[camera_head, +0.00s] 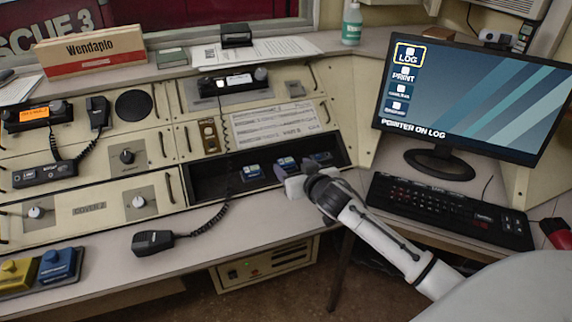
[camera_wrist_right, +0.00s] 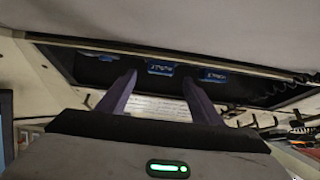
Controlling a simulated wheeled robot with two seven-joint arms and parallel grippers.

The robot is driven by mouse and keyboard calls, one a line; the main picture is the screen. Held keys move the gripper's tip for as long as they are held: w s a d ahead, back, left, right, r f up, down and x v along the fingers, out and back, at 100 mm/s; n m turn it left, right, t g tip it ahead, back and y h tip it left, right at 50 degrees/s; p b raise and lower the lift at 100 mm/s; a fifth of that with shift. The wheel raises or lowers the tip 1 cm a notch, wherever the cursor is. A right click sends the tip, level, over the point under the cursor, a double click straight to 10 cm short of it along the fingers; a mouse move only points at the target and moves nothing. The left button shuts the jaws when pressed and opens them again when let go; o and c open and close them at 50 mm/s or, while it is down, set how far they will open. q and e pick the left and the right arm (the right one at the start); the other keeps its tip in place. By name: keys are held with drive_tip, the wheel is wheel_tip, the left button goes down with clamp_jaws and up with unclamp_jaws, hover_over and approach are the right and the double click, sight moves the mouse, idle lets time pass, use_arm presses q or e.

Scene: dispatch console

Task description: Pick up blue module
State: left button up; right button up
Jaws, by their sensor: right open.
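A blue module (camera_head: 57,265) sits beside a yellow module (camera_head: 18,272) on a dark tray at the front left of the desk. Several small blue-labelled modules, including a left one (camera_head: 251,172), a middle one (camera_head: 287,164) and a right one (camera_head: 322,157), sit in the dark recess of the console. My right gripper (camera_head: 293,183) is at the front edge of this recess, close to the middle one, with nothing seen between its fingers. In the right wrist view its two fingers (camera_wrist_right: 160,96) are apart, with blue-labelled modules (camera_wrist_right: 161,68) beyond them. My left gripper is not in view.
A handset (camera_head: 153,242) with a coiled cord lies on the desk left of my right gripper. A monitor (camera_head: 470,100) and a black keyboard (camera_head: 450,210) stand to the right. The recess has a front lip and side walls.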

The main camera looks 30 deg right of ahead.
sight(286, 161)
drive_tip(key=shift+r+x, duration=0.2)
drive_tip(key=shift+x, duration=2.1)
drive_tip(key=c, duration=1.2)
